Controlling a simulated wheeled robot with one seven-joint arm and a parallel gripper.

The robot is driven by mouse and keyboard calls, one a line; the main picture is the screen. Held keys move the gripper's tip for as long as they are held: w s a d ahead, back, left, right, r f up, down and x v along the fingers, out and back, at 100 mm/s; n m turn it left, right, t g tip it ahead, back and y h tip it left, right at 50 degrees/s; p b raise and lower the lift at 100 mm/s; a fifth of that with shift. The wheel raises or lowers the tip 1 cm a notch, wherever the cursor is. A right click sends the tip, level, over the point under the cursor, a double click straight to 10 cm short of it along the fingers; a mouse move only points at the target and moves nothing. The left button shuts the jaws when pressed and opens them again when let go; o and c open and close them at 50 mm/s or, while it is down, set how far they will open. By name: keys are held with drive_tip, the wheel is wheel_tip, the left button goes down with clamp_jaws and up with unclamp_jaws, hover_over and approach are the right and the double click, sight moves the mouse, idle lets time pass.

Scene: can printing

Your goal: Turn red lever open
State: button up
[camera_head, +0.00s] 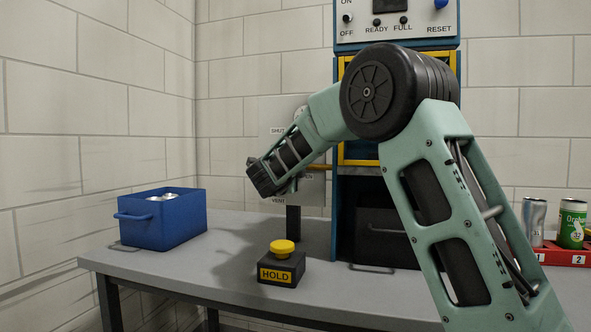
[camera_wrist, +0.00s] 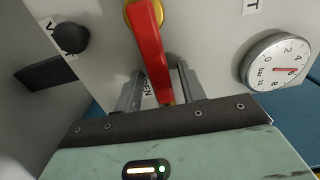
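The red lever (camera_wrist: 152,50) shows in the wrist view, fixed at its upper end to a brass-coloured hub (camera_wrist: 131,12) on the grey panel. Its arm runs down between the two fingers of my gripper (camera_wrist: 158,82). The fingers are apart, with a gap visible on each side of the lever, so my gripper is open around it. A label ending in "EN" lies partly hidden behind the lever's lower part. In the head view, my arm's end covers the lever, and the fingertips cannot be made out.
A round gauge (camera_wrist: 276,62) sits right of the lever, and a black knob (camera_wrist: 72,38) left of it. In the head view, a blue bin (camera_head: 163,222) stands left, a yellow HOLD button (camera_head: 282,247) in front, and cans in a red rack (camera_head: 562,257) at right.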

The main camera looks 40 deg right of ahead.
drive_tip(key=v, duration=1.7)
drive_tip(key=shift+s, duration=0.2)
drive_tip(key=shift+a, duration=0.15)
